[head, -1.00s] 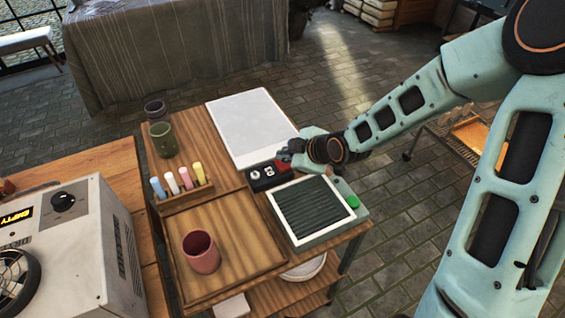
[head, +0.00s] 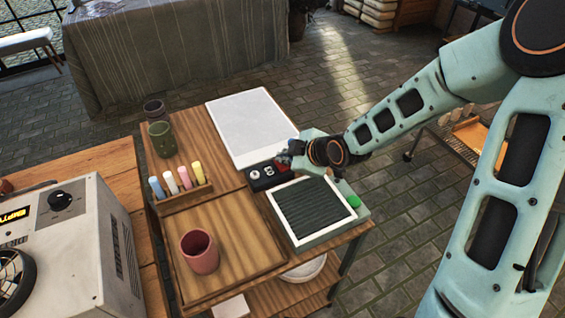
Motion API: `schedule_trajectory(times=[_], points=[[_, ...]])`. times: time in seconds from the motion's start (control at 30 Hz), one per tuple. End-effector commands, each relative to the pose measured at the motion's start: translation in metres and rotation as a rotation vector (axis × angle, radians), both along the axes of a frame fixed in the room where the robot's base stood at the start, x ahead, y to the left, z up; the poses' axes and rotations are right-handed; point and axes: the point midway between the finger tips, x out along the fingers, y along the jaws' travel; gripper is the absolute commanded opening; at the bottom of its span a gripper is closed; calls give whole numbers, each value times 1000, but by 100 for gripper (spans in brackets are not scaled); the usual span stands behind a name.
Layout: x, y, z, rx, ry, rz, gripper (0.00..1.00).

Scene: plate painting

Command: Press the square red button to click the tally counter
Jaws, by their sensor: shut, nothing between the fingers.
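The tally counter (head: 262,174) is a small dark box with pale round digits, on the wooden cart between the white board and the ridged tray. My gripper (head: 287,160) is shut and empty at the counter's right end. Its fingertips are over or against the place of the red button, which is almost wholly hidden behind them. I cannot tell from this view whether the fingers touch the button or how far it is pressed.
A white board (head: 250,122) lies behind the counter. A ridged tray device (head: 311,211) with a green button (head: 353,201) stands in front. Colored sticks (head: 177,181), a pink cup (head: 199,251) and a green cup (head: 162,139) stand left. A grey machine (head: 75,250) is at far left.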

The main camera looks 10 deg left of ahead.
Motion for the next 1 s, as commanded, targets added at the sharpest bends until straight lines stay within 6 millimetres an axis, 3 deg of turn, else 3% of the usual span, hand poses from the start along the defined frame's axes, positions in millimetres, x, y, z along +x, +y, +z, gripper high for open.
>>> schedule_trajectory(times=[0.53, 1.0], points=[[0, 0, -8, 0, 0, 0, 0], [0, 0, 0, -1, 0, -1, 0]])
